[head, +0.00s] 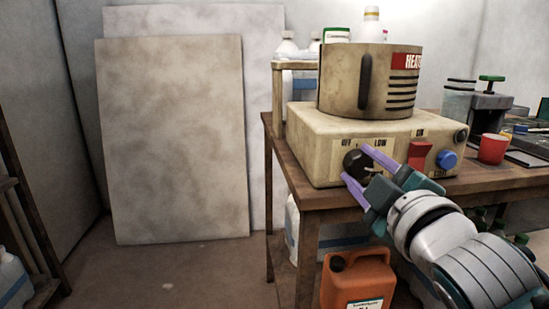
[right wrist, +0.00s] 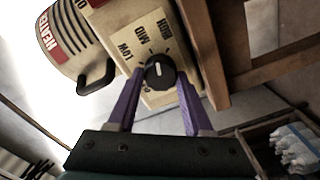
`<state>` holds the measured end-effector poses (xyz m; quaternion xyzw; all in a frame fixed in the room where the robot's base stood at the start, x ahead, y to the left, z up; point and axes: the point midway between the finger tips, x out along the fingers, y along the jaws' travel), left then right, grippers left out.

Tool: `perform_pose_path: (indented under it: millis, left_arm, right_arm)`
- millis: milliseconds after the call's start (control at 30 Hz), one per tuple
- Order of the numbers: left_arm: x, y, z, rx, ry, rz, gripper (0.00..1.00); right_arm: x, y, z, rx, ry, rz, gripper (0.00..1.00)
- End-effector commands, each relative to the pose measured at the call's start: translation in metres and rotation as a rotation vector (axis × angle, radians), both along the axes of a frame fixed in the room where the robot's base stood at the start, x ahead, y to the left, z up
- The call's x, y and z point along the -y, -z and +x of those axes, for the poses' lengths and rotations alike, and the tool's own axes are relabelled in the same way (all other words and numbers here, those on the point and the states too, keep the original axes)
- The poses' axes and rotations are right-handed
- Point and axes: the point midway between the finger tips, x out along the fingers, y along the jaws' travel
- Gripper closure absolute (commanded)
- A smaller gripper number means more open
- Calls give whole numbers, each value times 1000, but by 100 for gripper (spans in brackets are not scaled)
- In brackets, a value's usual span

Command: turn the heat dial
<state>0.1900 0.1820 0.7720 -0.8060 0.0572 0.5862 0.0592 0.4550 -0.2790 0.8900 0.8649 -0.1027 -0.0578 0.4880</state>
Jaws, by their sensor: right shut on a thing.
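The heat dial (head: 356,162) is a black round knob on the front of a cream heater box (head: 318,150), beside the printed words OFF and LOW. In the right wrist view the dial (right wrist: 158,73) has a pale pointer line, with LOW, MID and HIGH printed around it. My right gripper (head: 356,163) reaches in from the lower right with purple fingers. Its fingers are shut on the dial, one on each side, as the right wrist view also shows (right wrist: 158,80). My left gripper is not in view.
The heater's beige pot (head: 341,85) stands on the box. A red switch (head: 419,155) and blue button (head: 447,159) sit right of the dial. A red cup (head: 492,149) stands on the wooden table (head: 315,198). An orange jug (head: 357,282) is below.

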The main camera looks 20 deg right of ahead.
Motion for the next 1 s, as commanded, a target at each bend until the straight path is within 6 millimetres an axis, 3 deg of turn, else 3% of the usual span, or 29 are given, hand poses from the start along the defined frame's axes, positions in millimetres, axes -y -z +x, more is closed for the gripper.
perform_pose_path:
  millis: [500, 1000]
  left_arm:
    - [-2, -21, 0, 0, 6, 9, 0]
    - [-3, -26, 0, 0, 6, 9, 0]
  right_arm:
    - [1, -3, 0, 95, 0, 391, 100]
    - [1, -2, 0, 125, -1, 507, 100]
